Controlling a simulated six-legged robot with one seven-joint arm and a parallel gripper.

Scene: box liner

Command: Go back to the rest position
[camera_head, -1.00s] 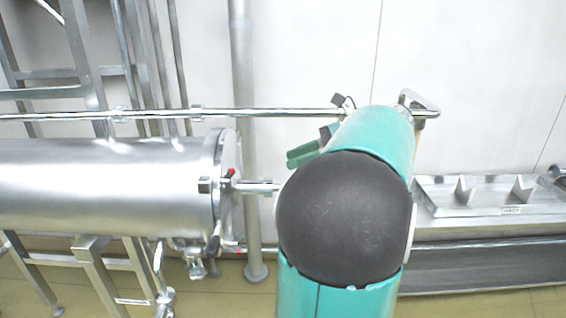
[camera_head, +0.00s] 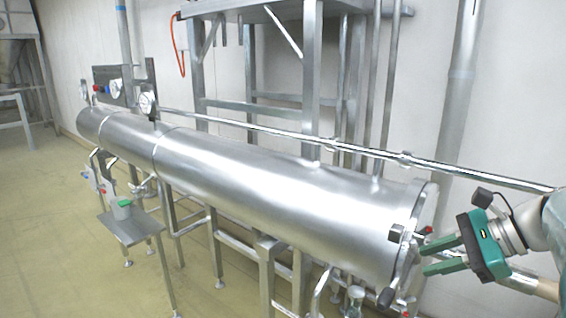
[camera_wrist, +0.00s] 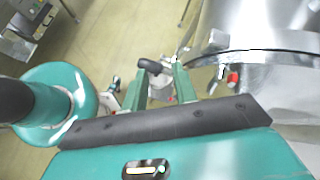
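My gripper (camera_head: 425,258) is at the right edge of the head view, beside the end flange of a steel cylinder (camera_head: 240,180). Its two green fingers point left and are apart, with nothing seen held between them. In the wrist view, the fingers (camera_wrist: 147,88) are also spread. A dark-tipped handle (camera_wrist: 150,66) shows between them there, but I cannot tell whether it is touched. The cylinder's flange (camera_wrist: 250,48) is at the upper right of that view.
A long rail (camera_head: 300,143) runs behind the cylinder, with a steel frame (camera_head: 312,90) beyond. A small side table (camera_head: 130,228) with a green-topped cup (camera_head: 121,208) stands at the left. The floor (camera_head: 75,220) at the left is clear.

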